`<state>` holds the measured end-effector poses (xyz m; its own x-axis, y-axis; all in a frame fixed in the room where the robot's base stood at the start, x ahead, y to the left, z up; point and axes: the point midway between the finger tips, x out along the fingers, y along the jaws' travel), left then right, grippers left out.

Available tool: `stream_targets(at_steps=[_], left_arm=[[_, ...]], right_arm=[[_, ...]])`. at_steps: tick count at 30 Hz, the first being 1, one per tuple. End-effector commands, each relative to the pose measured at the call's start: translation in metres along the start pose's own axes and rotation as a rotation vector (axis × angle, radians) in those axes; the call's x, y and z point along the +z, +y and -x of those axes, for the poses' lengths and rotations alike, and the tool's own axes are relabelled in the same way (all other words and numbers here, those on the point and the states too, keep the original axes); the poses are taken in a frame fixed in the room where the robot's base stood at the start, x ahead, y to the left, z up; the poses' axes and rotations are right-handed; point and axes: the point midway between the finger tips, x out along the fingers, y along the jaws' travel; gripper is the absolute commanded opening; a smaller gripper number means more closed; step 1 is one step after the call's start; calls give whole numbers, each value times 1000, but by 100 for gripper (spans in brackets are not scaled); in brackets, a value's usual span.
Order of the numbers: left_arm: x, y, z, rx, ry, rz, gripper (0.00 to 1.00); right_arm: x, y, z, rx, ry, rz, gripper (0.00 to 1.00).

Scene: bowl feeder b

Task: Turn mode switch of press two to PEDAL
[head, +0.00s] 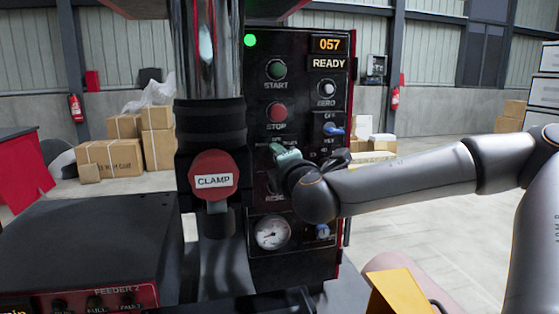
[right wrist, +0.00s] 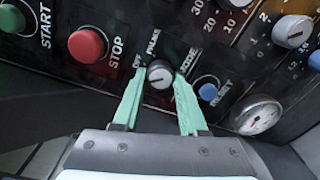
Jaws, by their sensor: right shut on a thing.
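The control panel (head: 300,100) of the press is a dark upright box with a lit READY display. In the right wrist view a grey knob (right wrist: 159,74) sits with the words OFF, PULSE and MODE around it. Its white pointer line is visible, but I cannot tell exactly which label it points to. My right gripper (right wrist: 158,82) has its two green fingers shut on this knob, one on each side. In the head view my right gripper (head: 286,154) reaches the panel from the right and hides the knob. My left gripper is not in view.
Near the knob are the red STOP button (right wrist: 87,45), the blue RESET button (right wrist: 208,91) and a gauge (right wrist: 257,115). A feeder box (head: 85,240) is at lower left.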

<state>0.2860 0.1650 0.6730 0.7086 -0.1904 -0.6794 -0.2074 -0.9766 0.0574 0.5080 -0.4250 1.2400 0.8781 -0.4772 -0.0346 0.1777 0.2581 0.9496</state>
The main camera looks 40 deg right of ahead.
Motion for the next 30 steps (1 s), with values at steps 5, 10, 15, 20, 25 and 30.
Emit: stream_targets(at_steps=[5, 10, 15, 20, 25, 30], left_arm=[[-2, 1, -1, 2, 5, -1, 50], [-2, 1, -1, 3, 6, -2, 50], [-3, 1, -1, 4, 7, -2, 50], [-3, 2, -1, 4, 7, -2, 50], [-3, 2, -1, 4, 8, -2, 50], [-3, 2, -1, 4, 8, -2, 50]], right_arm=[[0, 0, 0, -2, -6, 93, 0], [1, -1, 0, -4, -7, 144, 0], [1, 0, 0, -4, -8, 167, 0], [1, 0, 0, -4, -8, 172, 0], [1, 0, 0, -3, -8, 172, 0], [0, 0, 0, -3, -8, 172, 53]])
